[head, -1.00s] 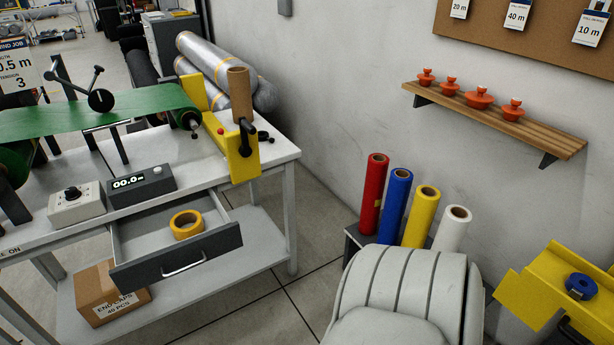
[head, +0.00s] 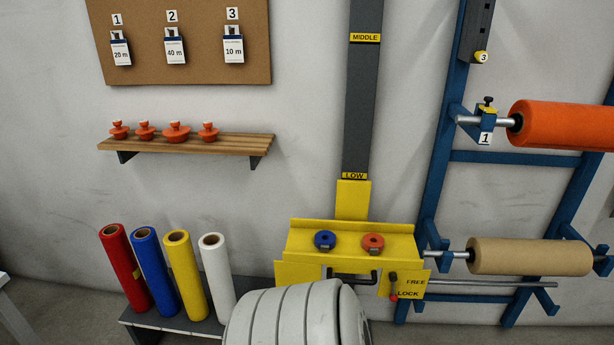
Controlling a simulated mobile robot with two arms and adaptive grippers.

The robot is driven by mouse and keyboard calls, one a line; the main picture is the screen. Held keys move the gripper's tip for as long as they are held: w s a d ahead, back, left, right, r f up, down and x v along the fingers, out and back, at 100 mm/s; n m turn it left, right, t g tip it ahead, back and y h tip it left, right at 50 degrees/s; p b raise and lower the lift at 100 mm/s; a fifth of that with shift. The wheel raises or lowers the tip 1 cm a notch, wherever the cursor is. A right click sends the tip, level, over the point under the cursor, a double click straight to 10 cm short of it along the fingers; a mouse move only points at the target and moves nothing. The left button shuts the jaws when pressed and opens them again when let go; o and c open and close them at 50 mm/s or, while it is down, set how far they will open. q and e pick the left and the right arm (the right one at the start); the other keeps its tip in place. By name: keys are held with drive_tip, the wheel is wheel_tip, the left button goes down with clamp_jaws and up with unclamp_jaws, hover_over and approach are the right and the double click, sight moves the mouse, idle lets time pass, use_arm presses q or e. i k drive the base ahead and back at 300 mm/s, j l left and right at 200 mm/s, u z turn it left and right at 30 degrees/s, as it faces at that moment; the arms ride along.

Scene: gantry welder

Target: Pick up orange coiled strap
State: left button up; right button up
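In the head view, an orange coiled strap (head: 373,242) sits on the yellow carriage (head: 297,238) low on the wall column. A blue coil (head: 325,239) sits beside it to the left, apart from it. The orange coil is a small ring with a dark centre. Neither of my grippers shows in the head view, so whether they are open or shut is hidden.
Red, blue, yellow and white rolls (head: 216,270) stand on a low bench at left. A wooden shelf (head: 198,144) holds orange knobbed pieces. A blue rack (head: 445,170) with an orange roll (head: 560,124) and a tan roll (head: 530,256) stands right of the carriage.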

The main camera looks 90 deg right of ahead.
sight(374, 244)
drive_tip(key=z, duration=3.25)
drive_tip(key=u, duration=0.45)
